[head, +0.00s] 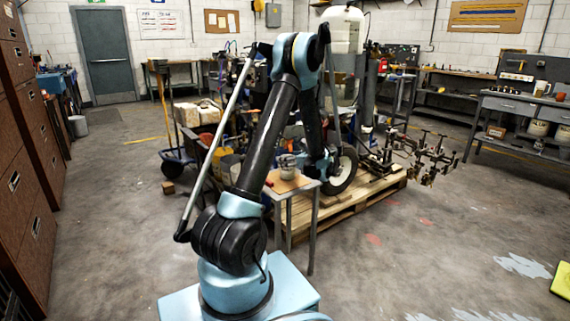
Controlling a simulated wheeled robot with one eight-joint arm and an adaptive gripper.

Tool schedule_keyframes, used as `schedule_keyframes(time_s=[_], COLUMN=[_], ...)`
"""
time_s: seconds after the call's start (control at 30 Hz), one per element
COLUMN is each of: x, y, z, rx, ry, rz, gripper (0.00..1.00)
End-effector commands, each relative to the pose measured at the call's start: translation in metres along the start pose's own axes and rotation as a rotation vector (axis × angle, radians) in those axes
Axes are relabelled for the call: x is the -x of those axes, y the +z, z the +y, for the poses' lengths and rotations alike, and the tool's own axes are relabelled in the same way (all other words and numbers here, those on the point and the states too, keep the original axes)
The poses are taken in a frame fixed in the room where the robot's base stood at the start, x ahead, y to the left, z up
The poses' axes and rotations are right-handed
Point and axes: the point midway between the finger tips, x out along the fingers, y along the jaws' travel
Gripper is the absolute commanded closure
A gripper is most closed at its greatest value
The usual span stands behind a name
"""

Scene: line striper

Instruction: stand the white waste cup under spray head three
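A small pale container (288,168), possibly the white waste cup, stands on the small side table (298,184) in the middle of the head view. It is too small to be sure. My arm bends over the table, and its wrist comes down just right of the container. My gripper (321,168) is small and dark against the clutter, so its fingers cannot be made out. A boom with several dark spray heads (428,158) sticks out to the right of the striper (345,95). I cannot tell which head is number three.
The striper's wheel (341,171) rests on a wooden pallet (352,200). A loaded cart (205,135) stands left of it. Workbenches (520,105) line the right, brown cabinets (25,150) the left.

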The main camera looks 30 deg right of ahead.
Motion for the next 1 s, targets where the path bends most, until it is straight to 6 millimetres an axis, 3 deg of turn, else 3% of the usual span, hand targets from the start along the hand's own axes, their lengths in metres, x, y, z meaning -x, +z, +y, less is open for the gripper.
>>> schedule_keyframes(time_s=[0.43, 0.47, 0.53, 1.0], x=[-0.0022, -0.0022, -0.0021, -0.0002], y=[-0.0093, -0.0092, -0.009, -0.0066], z=[-0.0001, -0.0001, -0.0001, 0.0], rx=[0.0, 0.0, 0.0, 0.0], ry=[0.0, 0.0, 0.0, -0.001], rz=[0.0, 0.0, 0.0, 0.0], gripper=[0.58, 0.29, 0.14, 0.14])
